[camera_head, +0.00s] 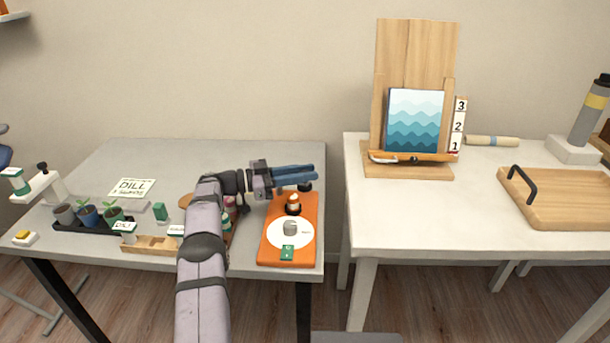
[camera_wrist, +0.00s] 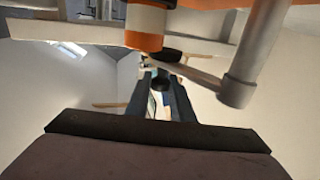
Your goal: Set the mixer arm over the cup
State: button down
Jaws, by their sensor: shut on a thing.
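The mixer looks to be the orange board (camera_head: 272,252) with a white disc (camera_head: 275,236) and a grey cup-like piece (camera_head: 290,228) on the disc. A small orange and white cylinder (camera_head: 293,204) stands behind the disc; it looks large in the wrist view (camera_wrist: 147,28). My gripper (camera_head: 315,174) reaches right over the back of the board, its blue fingers lying level. In the wrist view my gripper (camera_wrist: 162,92) is shut on a black knob (camera_wrist: 162,82). A slim grey bar (camera_wrist: 200,75) runs near it to a grey post (camera_wrist: 240,88). The cup's position under the bar cannot be told.
The left table (camera_head: 110,165) also bears potted plants (camera_head: 88,215), a DILL card (camera_head: 132,188), a wooden tray (camera_head: 150,247) and a white stand (camera_head: 50,187). A gap separates it from the right table (camera_head: 390,215), which holds a wooden easel (camera_head: 415,60).

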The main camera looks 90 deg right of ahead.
jog(key=shift+a, duration=0.1)
dwell(0.6)
jog(key=c, duration=1.5)
grip_release()
jog(key=shift+c, duration=0.2)
jog(key=shift+r, duration=0.1)
notch_tip(320, 180, up, 10)
jog(key=shift+f+p, duration=0.1)
jog(key=shift+p, duration=1.05)
